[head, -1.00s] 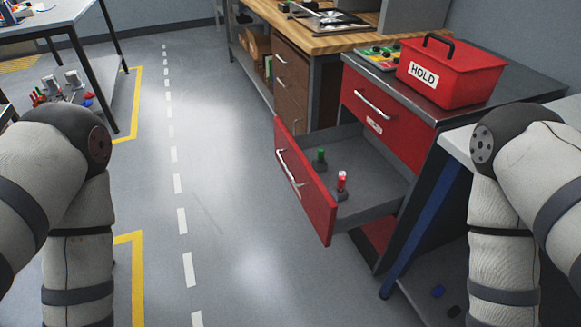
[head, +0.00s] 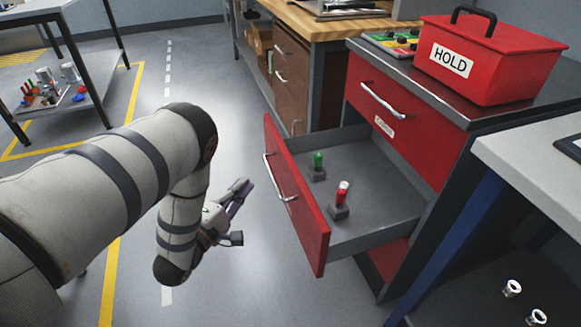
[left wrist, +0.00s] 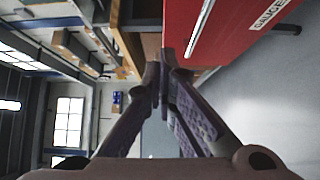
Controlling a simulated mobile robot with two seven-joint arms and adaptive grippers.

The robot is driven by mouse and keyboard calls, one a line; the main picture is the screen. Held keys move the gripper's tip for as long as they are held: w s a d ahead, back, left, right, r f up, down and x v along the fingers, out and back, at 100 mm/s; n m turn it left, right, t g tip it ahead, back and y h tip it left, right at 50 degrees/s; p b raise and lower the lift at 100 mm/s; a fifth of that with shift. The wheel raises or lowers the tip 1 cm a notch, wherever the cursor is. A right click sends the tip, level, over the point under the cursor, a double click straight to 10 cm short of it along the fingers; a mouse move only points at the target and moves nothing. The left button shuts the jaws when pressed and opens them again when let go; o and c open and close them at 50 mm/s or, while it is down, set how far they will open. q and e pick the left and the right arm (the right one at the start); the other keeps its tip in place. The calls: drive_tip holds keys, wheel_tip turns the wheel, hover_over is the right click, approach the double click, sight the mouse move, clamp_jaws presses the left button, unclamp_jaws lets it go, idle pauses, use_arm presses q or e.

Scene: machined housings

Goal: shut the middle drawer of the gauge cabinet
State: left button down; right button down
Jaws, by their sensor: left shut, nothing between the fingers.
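The gauge cabinet (head: 422,88) is red and grey. Its middle drawer (head: 375,193) stands pulled well out, with a red front (head: 299,205) and a silver bar handle (head: 279,178). A green-topped gauge (head: 318,166) and a red-topped gauge (head: 341,200) stand upright inside. My left gripper (head: 241,190) is shut and empty, just left of the drawer front, with a small gap showing in the head view. In the left wrist view my left gripper's fingertips (left wrist: 163,70) overlap the edge of a red drawer front (left wrist: 235,28) with a partly visible GAUGE label. My right gripper is out of view.
A red HOLD box (head: 490,62) sits on the cabinet top. A white-topped table (head: 530,150) stands close on the right. A brown drawer unit (head: 292,75) is behind. The floor left of the drawer is open.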

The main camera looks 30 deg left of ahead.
sight(274, 178)
use_arm(q)
drive_tip(key=shift+w+d+f, duration=0.1)
drive_tip(key=shift+w+d, duration=0.25)
drive_tip(key=shift+w, duration=1.4)
drive_tip(key=shift+w+d+r, duration=0.1)
drive_tip(key=shift+w+d, duration=0.25)
drive_tip(key=shift+w, duration=1.4)
drive_tip(key=shift+w+d+f, duration=0.1)
drive_tip(key=shift+w+d, duration=0.25)
drive_tip(key=shift+w, duration=1.4)
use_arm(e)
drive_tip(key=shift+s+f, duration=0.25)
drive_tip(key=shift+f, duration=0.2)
